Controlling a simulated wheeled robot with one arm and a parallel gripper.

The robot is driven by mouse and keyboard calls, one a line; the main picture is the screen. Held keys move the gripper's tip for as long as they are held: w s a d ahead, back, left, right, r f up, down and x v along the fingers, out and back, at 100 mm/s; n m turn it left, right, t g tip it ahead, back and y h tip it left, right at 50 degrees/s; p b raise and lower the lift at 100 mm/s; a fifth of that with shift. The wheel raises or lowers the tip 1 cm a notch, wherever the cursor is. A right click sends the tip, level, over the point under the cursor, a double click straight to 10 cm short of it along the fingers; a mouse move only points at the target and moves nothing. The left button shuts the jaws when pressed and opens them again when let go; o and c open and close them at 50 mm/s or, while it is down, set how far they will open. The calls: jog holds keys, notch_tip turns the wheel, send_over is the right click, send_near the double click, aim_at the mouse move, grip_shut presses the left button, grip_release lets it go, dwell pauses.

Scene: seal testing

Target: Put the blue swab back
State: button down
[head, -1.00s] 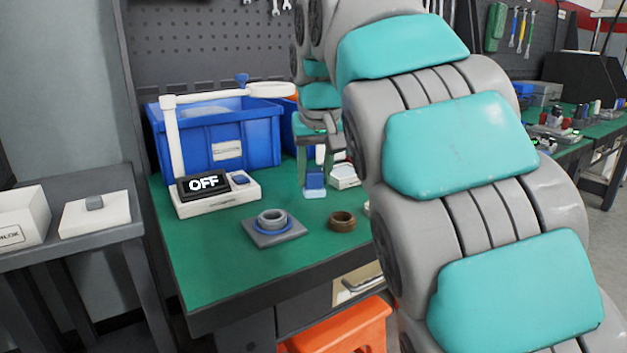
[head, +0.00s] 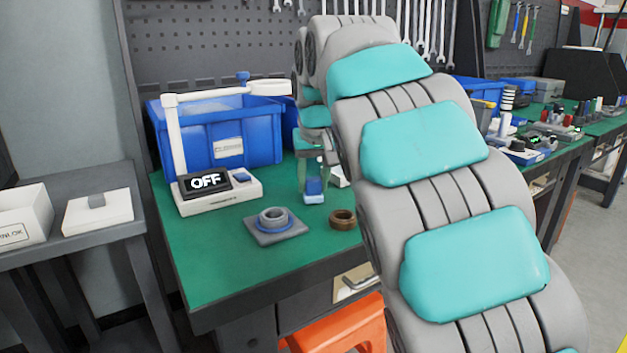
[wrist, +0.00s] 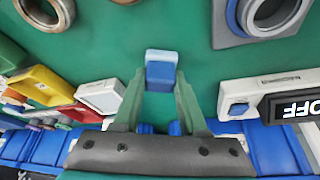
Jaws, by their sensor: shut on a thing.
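The blue swab (head: 314,186) is a small blue block with a paler blue end. It is in my gripper (head: 313,172) over the green table, left of my arm. In the wrist view the swab (wrist: 160,74) sits between the two green fingertips of my gripper (wrist: 160,88), which are shut on it, with its pale end facing away from the palm. I cannot tell whether its lower end touches the table.
A grey square plate with a ring (head: 273,222) and a brown ring (head: 342,219) lie in front. The OFF display device (head: 218,200) stands left, with a blue bin (head: 215,140) behind. A white-topped item (wrist: 100,95) shows near the left finger. Bare green tabletop lies front left.

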jog(key=shift+f, duration=0.1)
jog(key=shift+f, duration=0.15)
jog(key=shift+c, duration=2.2)
grip_release()
jog(key=p+v, duration=0.1)
jog(key=v, duration=1.1)
jog(key=shift+r, duration=0.3)
jog(key=shift+w+d, duration=0.1)
jog(key=shift+d, duration=0.05)
